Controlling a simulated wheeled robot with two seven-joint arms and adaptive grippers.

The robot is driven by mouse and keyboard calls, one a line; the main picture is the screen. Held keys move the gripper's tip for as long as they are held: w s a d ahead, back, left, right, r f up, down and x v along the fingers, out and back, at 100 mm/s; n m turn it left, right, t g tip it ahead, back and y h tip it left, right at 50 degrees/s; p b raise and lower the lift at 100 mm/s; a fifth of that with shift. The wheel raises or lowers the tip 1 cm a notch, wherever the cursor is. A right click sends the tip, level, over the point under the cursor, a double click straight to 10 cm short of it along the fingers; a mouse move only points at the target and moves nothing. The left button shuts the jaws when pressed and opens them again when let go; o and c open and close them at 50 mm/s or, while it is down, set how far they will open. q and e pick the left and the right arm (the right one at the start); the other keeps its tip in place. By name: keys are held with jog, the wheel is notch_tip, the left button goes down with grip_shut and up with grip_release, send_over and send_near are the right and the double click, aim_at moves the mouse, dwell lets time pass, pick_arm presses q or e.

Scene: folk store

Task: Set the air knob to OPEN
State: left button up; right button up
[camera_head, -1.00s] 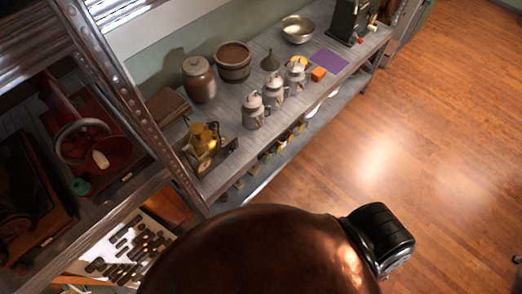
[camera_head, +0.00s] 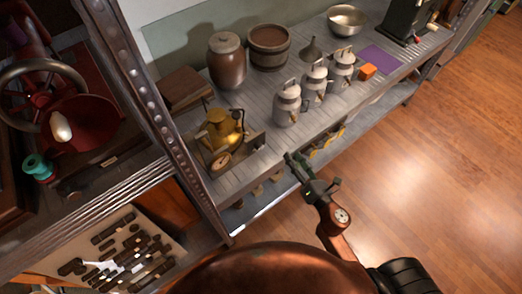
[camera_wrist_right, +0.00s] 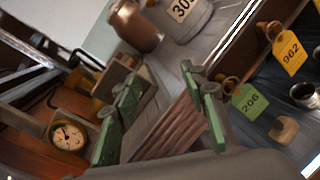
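A brass device (camera_head: 222,130) with a round white-faced gauge (camera_head: 221,161) stands near the left end of the grey bench. The gauge shows in the right wrist view (camera_wrist_right: 69,136) at lower left. I cannot pick out a knob marked air or OPEN. My right gripper (camera_head: 313,179) is just off the bench's front edge, to the right of the brass device and apart from it. Its green fingers in the right wrist view (camera_wrist_right: 163,88) are spread, with nothing between them. My left gripper is not in view.
Several grey lidded canisters (camera_head: 287,104) stand right of the brass device. A brown jar (camera_head: 227,63) and wooden tub (camera_head: 269,48) stand behind. A metal shelf post (camera_head: 165,105) rises left. Tags, including a green one (camera_wrist_right: 249,104), hang under the bench. Floor at right is clear.

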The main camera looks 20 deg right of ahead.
aim_at(261, 148)
jog(key=w+a+n+y, duration=0.1)
jog(key=a+n, duration=0.1)
jog(key=a, duration=0.1)
jog(key=w+a+r+n+y, duration=0.1)
jog(key=w+a+n+y, duration=0.1)
jog(key=a+n, duration=0.1)
jog(key=w+a+n+y, duration=0.1)
jog(key=w+a+n, duration=0.1)
jog(key=a+n, duration=0.1)
jog(key=shift+w+a+r+g+y, duration=0.25)
jog(key=shift+a+r+g+y, duration=0.05)
jog(key=shift+a+r, duration=0.05)
jog(key=shift+w+a+f, duration=0.1)
jog(key=shift+w+a, duration=0.05)
jog(key=shift+w, duration=0.3)
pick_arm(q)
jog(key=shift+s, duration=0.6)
pick_arm(e)
grip_shut()
